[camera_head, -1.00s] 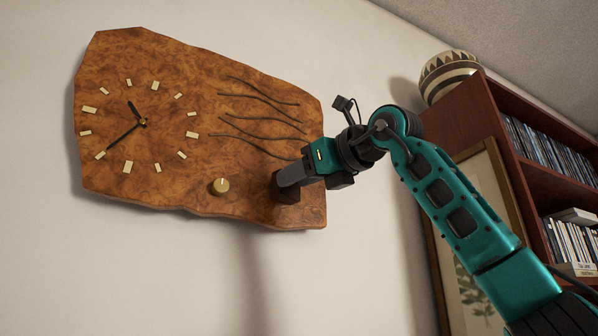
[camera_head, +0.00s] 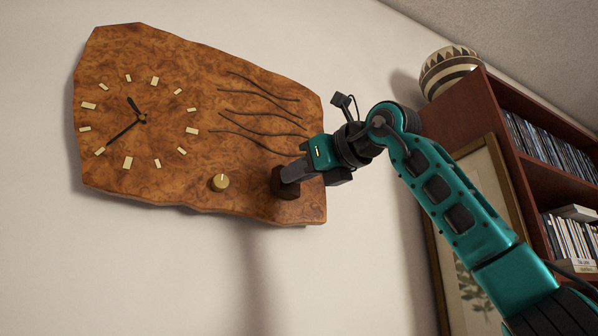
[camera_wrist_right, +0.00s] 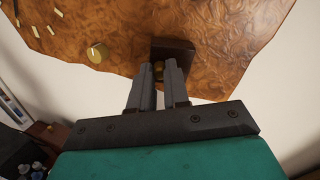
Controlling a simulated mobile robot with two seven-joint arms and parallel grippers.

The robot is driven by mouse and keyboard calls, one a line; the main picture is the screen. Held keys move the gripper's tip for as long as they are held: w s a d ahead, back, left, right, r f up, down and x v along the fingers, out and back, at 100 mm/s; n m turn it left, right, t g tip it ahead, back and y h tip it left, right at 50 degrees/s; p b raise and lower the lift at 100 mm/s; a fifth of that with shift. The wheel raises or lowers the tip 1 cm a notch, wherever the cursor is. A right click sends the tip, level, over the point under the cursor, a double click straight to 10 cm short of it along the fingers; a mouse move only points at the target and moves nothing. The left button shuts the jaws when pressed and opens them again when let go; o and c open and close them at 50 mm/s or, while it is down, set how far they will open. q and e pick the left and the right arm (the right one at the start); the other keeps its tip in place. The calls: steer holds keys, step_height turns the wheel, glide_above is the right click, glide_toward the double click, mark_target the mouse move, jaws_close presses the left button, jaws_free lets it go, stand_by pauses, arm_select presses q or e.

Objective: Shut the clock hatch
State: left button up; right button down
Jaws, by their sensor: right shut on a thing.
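The clock (camera_head: 150,120) is a slab of burl wood with an irregular outline on the wall, with pale hour marks and dark hands. The clock hatch (camera_head: 284,187) is a small dark brown square panel at its lower right. It also shows in the right wrist view (camera_wrist_right: 173,46), with a small brass knob (camera_wrist_right: 158,70). My right gripper (camera_head: 287,174) is at the hatch, its fingers closed around the knob in the wrist view. The fingers partly hide the hatch in the head view, and I cannot tell its exact angle. My left gripper is out of view.
A larger brass knob (camera_head: 220,181) sits on the clock left of the hatch. A dark wood bookcase (camera_head: 462,120) with a patterned bowl (camera_head: 449,73) on top and a framed picture (camera_head: 473,220) stand at the right. The wall below the clock is bare.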

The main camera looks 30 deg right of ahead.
steer(key=shift+w+a+m+t+h, duration=0.15)
steer(key=shift+a+m+h, duration=0.2)
steer(key=shift+m+h, duration=0.45)
steer(key=shift+w+a+m+t+h, duration=0.15)
steer(key=shift+a+m+h, duration=0.25)
steer(key=shift+h, duration=0.65)
steer(key=shift+w+a+m+h, duration=0.25)
steer(key=shift+m+h, duration=0.35)
steer(key=shift+h, duration=0.35)
steer(key=c, duration=1.1)
jaws_free()
steer(key=shift+s, duration=0.15)
steer(key=s+a+b, duration=0.1)
steer(key=s+b, duration=0.2)
steer(key=s, duration=0.9)
steer(key=shift+s, duration=0.35)
